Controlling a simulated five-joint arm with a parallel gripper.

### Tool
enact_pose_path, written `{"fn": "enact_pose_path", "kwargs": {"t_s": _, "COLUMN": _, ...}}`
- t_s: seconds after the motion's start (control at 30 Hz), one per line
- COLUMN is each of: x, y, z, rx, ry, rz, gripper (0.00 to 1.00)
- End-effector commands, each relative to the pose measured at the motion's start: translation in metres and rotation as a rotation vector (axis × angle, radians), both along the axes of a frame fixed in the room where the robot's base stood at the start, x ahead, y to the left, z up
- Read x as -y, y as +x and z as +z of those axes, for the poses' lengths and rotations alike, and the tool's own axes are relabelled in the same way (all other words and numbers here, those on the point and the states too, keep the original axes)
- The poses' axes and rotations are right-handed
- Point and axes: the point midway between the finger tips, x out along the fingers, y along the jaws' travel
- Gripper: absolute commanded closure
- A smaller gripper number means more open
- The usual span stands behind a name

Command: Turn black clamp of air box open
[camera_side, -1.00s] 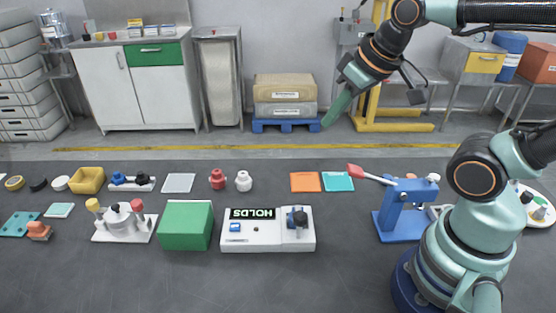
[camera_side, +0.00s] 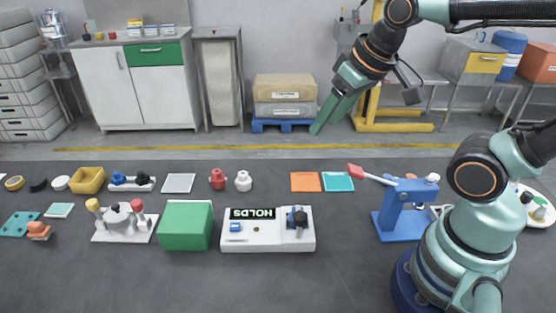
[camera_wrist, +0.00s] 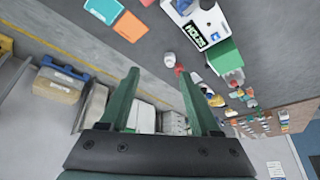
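A white box with a black "HOLDS" display (camera_side: 266,231) stands on the dark table. A blue button is at its left and a black clamp-like part with blue (camera_side: 297,221) at its right. Which part is the air box's black clamp is not certain, as a white strip (camera_side: 132,186) at the back left also carries a blue and a black piece (camera_side: 142,179). The white display box also shows in the wrist view (camera_wrist: 205,24). My gripper (camera_side: 327,118) hangs high above and beyond the table's back edge, touching nothing. In the wrist view its green fingers (camera_wrist: 158,75) are apart and empty.
A green block (camera_side: 185,226) stands left of the display box. A blue press with a red-tipped lever (camera_side: 405,210) stands right, near my base. Red and white small pieces (camera_side: 230,181) and orange and teal squares (camera_side: 322,182) lie behind. The front table area is clear.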

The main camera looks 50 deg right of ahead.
Motion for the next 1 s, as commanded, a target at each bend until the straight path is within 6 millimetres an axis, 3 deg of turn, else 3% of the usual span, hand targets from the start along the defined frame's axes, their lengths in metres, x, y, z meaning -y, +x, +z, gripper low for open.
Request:
{"fn": "enact_pose_path", "kwargs": {"t_s": 0.3, "x": -0.062, "y": -0.006, "z": -0.028, "rx": -0.324, "ry": 0.121, "rz": -0.331, "gripper": 0.33}}
{"fn": "enact_pose_path", "kwargs": {"t_s": 0.43, "x": -0.08, "y": -0.011, "z": -0.036, "rx": -0.407, "ry": 0.116, "rz": -0.454, "gripper": 0.33}}
{"fn": "enact_pose_path", "kwargs": {"t_s": 0.73, "x": -0.088, "y": -0.014, "z": -0.053, "rx": -0.449, "ry": 0.107, "rz": -0.535, "gripper": 0.33}}
{"fn": "enact_pose_path", "kwargs": {"t_s": 1.0, "x": -0.087, "y": -0.015, "z": -0.103, "rx": -0.451, "ry": 0.105, "rz": -0.533, "gripper": 0.33}}
